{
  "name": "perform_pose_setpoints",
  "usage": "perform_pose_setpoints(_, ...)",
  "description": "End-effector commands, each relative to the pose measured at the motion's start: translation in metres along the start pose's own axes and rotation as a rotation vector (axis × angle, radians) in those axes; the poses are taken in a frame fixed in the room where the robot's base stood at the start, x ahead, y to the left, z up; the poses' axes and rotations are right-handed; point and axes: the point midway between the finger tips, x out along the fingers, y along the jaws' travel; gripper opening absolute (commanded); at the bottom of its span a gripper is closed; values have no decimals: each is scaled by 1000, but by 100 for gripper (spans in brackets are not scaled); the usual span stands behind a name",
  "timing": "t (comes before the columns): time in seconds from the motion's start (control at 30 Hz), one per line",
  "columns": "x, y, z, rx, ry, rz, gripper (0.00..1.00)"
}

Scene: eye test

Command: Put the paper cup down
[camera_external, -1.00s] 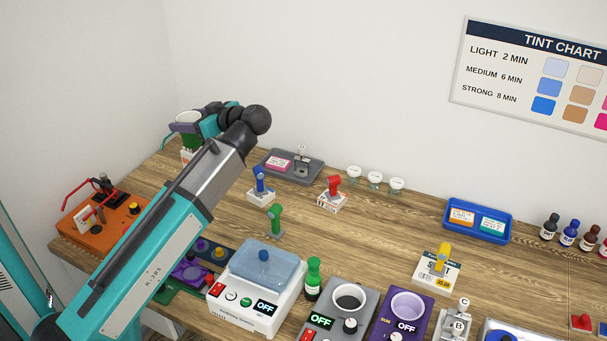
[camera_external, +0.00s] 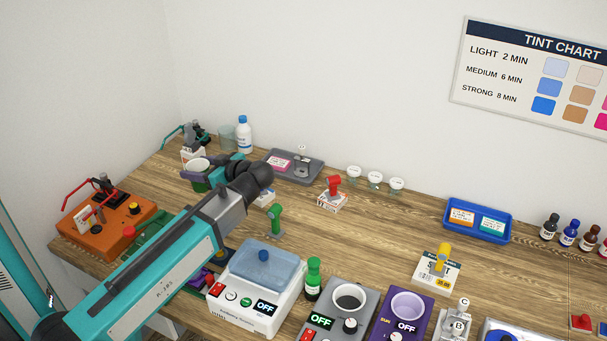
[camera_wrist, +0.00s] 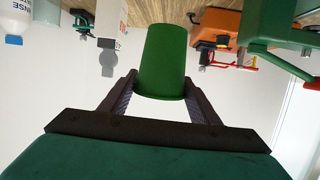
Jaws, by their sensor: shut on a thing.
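The paper cup is green with a white top. In the external view the cup (camera_external: 200,186) is upright at the left end of the wooden table (camera_external: 310,225), partly covered by my gripper (camera_external: 194,175). Whether its base touches the table cannot be told. In the wrist view the green cup (camera_wrist: 163,50) stands between the two dark fingers of my gripper (camera_wrist: 160,83), which are shut on its sides.
An orange station (camera_external: 105,225) with red levers lies to the left of the cup. A white bottle (camera_external: 244,138), a clear beaker (camera_external: 227,138) and a grey tray (camera_external: 293,168) stand behind it. A green peg on a stand (camera_external: 275,218) is to the right.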

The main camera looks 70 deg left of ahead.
Motion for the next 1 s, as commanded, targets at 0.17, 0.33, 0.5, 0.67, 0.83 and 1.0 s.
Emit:
perform_pose_setpoints(0.17,2,0,7,0,0,1,36)
perform_pose_setpoints(0.33,2,0,8,0,0,1,36)
perform_pose_setpoints(0.5,2,0,8,0,0,0,36)
perform_pose_setpoints(0.67,4,0,14,2,0,0,36)
perform_pose_setpoints(0.83,9,0,28,3,0,-1,36)
perform_pose_setpoints(1.0,14,0,46,3,0,-1,36)
